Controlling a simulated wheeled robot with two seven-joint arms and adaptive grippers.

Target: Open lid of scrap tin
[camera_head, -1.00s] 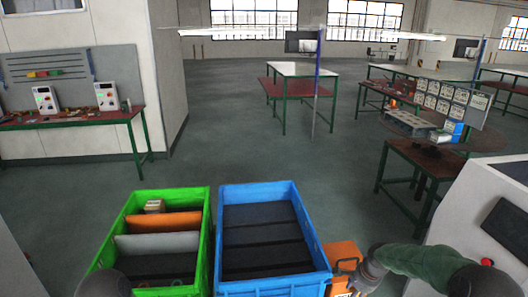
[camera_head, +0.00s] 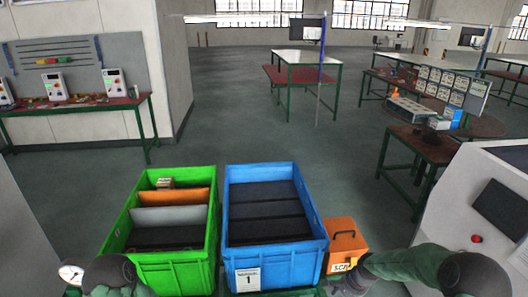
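The scrap tin (camera_head: 345,242) is an orange box with a dark handle on its lid and a partly covered white label. It stands just right of the blue crate, at the bottom of the head view, and its lid looks shut. My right arm comes in from the lower right, and its dark end (camera_head: 352,280) is beside the front right of the tin. I cannot tell whether it touches the tin, and its fingers do not show clearly. My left arm shows at the bottom left in front of the green crate; its gripper is not visible.
A green crate (camera_head: 113,238) holds an orange and a grey divider and a small box. A blue crate (camera_head: 274,262) labelled 1 has dark slots. A white machine (camera_head: 450,210) with a red button stands at right. Workbenches are behind, with open floor between.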

